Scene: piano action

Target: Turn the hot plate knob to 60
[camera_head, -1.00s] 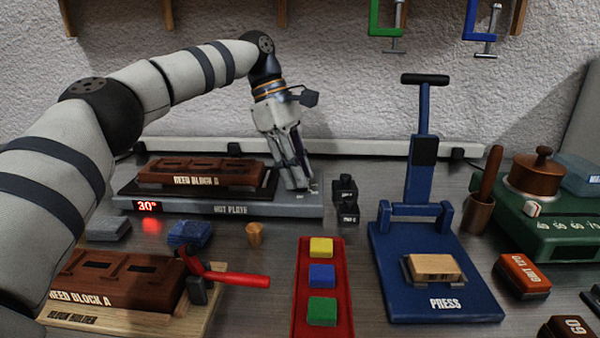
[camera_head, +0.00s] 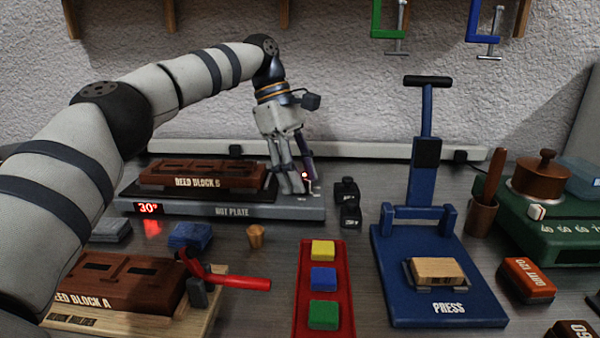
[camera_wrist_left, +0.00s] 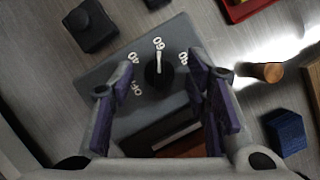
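The grey hot plate (camera_head: 234,212) stands at the back left, with a red display (camera_head: 148,208) reading 30°. Its round black knob (camera_wrist_left: 156,76) shows in the left wrist view, and the knob's white pointer line points at the 60 mark (camera_wrist_left: 159,43). My left gripper (camera_head: 300,188) is over the right end of the hot plate. In the left wrist view the left gripper's fingers (camera_wrist_left: 160,88) are spread wide on both sides of the knob, with gaps to it. My right gripper is not in view.
Reed block B (camera_head: 205,176) lies on the hot plate's dark top, left of my gripper.

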